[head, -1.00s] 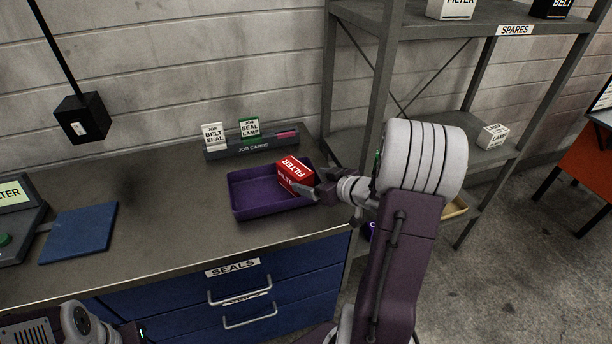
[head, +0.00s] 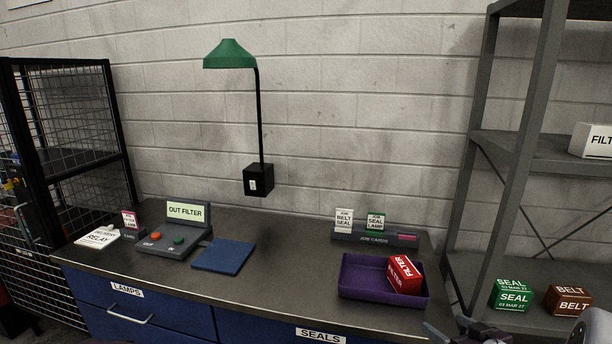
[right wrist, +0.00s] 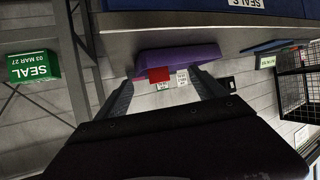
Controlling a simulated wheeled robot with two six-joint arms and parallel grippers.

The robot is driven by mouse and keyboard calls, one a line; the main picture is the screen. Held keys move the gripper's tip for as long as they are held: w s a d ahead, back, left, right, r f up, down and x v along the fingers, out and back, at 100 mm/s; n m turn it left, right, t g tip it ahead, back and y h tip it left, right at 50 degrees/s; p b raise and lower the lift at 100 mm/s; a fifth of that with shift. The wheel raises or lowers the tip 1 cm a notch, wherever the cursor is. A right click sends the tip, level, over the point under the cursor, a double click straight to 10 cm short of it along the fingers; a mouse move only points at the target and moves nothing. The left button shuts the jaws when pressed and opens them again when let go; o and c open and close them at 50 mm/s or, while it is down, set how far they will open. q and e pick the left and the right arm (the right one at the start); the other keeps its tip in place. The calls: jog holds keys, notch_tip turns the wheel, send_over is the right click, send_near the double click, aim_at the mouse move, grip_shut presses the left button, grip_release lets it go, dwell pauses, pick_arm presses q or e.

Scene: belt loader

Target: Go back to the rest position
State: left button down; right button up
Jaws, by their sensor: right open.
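My right gripper (head: 452,335) shows at the bottom right edge of the head view, low in front of the bench. In the right wrist view its two fingers (right wrist: 163,92) are spread apart with nothing between them. The red filter box (head: 404,275) sits tilted in the purple tray (head: 362,291) on the bench, apart from the gripper. The tray also shows beyond the fingers in the right wrist view (right wrist: 180,58), with the red box (right wrist: 159,75) at it. My left gripper is not in view.
The bench (head: 290,285) carries a blue pad (head: 224,257), a control box (head: 172,238) reading OUT FILTER and a job card holder (head: 375,236). A shelf rack at right holds a green seal box (head: 511,295) and a brown belt box (head: 568,300). A wire cage (head: 75,120) stands at left.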

jog(key=w+a+r+n+y+p, duration=0.1)
jog(key=w+a+r+p, duration=0.15)
jog(key=a, duration=0.55)
jog(key=w+a+r+n+p, duration=0.1)
jog(key=a+r, duration=0.3)
jog(key=a, duration=0.4)
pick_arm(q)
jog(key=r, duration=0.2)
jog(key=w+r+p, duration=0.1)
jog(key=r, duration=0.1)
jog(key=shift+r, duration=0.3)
pick_arm(e)
jog(key=s+f+m+g+h, duration=0.1)
jog(key=s+f+g, duration=0.4)
jog(key=s, duration=0.5)
jog(key=s+f+m+g+h, duration=0.2)
jog(key=s+f+g, duration=0.4)
jog(key=s, duration=0.4)
jog(key=shift+s+d+f+m+g, duration=0.15)
jog(key=shift+s+m+g, duration=0.2)
jog(key=shift+m, duration=0.45)
